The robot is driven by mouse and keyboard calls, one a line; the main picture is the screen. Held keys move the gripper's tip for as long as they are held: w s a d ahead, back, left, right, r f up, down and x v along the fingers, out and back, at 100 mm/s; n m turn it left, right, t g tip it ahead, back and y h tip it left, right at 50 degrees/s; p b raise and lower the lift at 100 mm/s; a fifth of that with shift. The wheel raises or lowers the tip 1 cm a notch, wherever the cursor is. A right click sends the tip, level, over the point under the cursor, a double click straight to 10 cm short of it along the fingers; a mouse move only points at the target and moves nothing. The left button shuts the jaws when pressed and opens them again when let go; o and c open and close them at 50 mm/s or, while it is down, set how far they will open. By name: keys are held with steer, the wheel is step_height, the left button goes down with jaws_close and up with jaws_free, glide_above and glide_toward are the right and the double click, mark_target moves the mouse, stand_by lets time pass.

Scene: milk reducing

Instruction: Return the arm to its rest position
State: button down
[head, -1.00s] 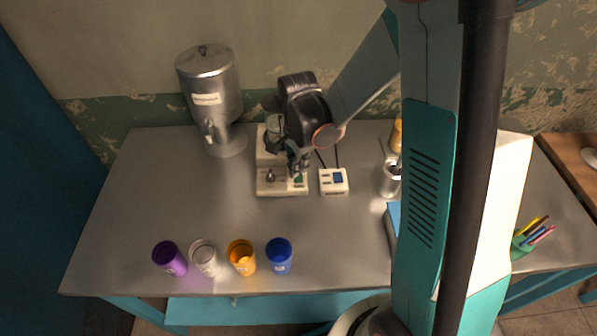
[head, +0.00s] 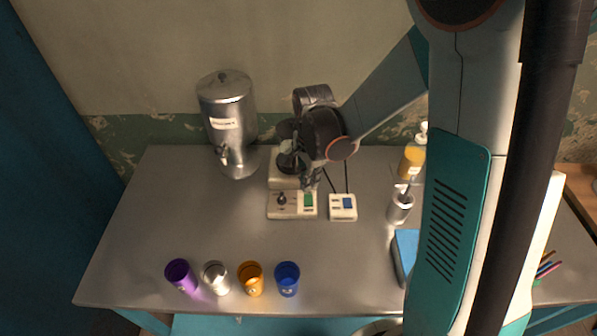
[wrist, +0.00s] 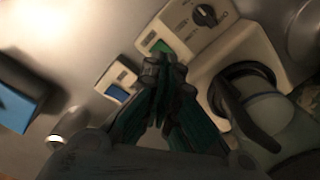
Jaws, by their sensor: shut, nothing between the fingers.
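My gripper (wrist: 162,85) is shut and empty in the wrist view, its dark fingertips together in front of the pale machine's green-screened control panel (wrist: 178,32). In the head view my gripper (head: 309,180) hangs above the front of that machine (head: 285,205), and my arm reaches down to it from the upper right. My wrist hides much of the machine's back part. Whether the fingertips touch the machine cannot be told.
A small box with a blue screen (head: 343,207) stands right of the machine. A steel dispenser (head: 228,120) stands behind left. Purple (head: 181,275), grey (head: 216,278), orange (head: 250,279) and blue (head: 287,279) cups line the front. A pump bottle (head: 412,160) stands at right.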

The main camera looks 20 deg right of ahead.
steer(key=s+r+n+t+b, duration=0.4)
steer(key=s+r+n+t, duration=0.3)
steer(key=s+r+n, duration=0.7)
steer(key=shift+s+r+n, duration=0.3)
steer(key=shift+s+n, duration=0.2)
steer(key=shift+n, duration=0.3)
stand_by(0.5)
